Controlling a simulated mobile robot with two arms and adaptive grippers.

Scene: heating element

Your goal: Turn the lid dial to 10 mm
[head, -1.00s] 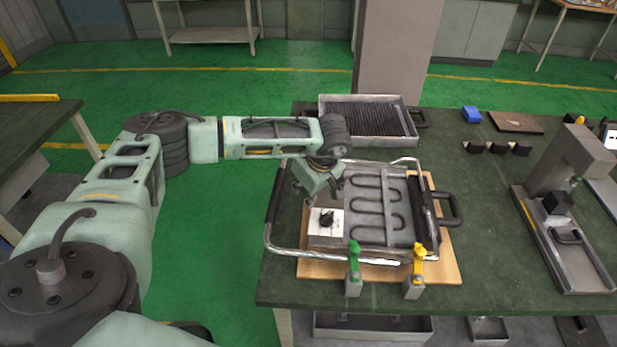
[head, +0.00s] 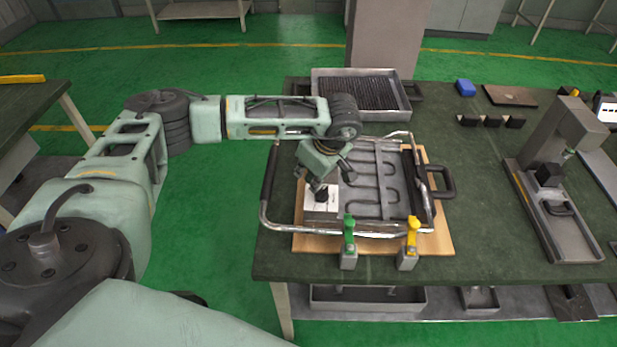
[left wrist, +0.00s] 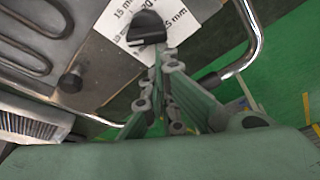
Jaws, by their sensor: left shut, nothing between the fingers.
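The lid dial (head: 321,197) is a black knob on a white label plate (head: 315,205) at the near left corner of the grey lid (head: 375,205). In the left wrist view, the dial (left wrist: 147,30) sits at the top middle. Its plate (left wrist: 108,22) shows "15 mm" left of the knob and another mm mark to the right, partly hidden. My left gripper (head: 319,187) is over the dial from above; its shut fingertips (left wrist: 160,58) appear just beside the knob, empty. I cannot tell whether they touch it. My right gripper is not in view.
A bent metal tube frame (head: 330,232) surrounds the lid on a wooden board (head: 440,243). A green clamp (head: 349,240) and a yellow clamp (head: 411,240) stand at the near edge. A finned tray (head: 362,97) lies behind; a grey press (head: 560,190) stands right.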

